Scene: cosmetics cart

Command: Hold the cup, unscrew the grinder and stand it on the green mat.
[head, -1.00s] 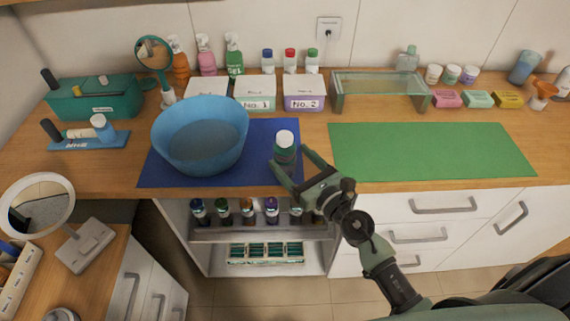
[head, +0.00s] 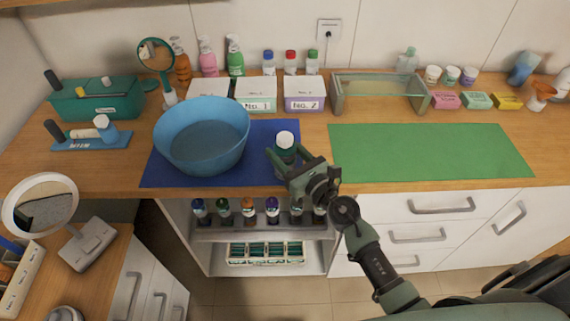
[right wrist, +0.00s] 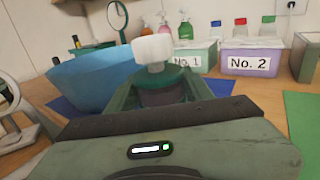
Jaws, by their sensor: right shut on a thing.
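A small item with a white top (head: 285,139) and a dark green lower body stands on the blue mat (head: 264,137), right of the blue bowl. The white top appears to be the grinder and the dark lower part the cup. It also shows in the right wrist view, with the white top (right wrist: 152,48) above a narrower neck and the body between my fingers. My right gripper (head: 287,158) is shut on the lower body, which the fingers partly hide. The green mat (head: 430,152) lies to the right, bare. My left gripper is not in view.
The large blue bowl (head: 203,135) stands close on the left. Boxes labelled No. 1 (head: 256,95) and No. 2 (head: 304,94) and a glass stand (head: 380,93) line the back. An open shelf with several bottles is below the counter edge.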

